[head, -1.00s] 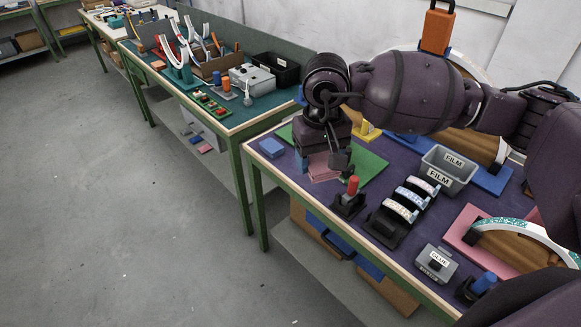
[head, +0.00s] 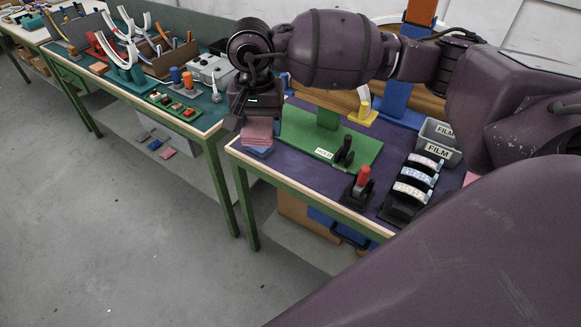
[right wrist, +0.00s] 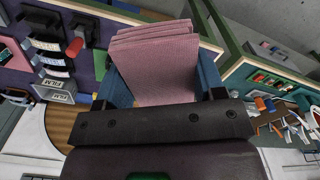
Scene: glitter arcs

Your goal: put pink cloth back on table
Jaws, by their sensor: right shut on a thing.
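The pink cloth (head: 257,131) is a folded stack with visible layers. It is in my right gripper (head: 255,117), which is shut on it and points down at the near left corner of the purple table (head: 293,171). The cloth fills the middle of the right wrist view (right wrist: 155,65), between the fingers of the gripper (right wrist: 163,88). I cannot tell whether the two touch. My left gripper is not in view.
A green board (head: 325,135) lies right of the cloth. A green-topped table (head: 204,115) adjoins at left. Several small cloths (head: 155,144) lie low beneath it.

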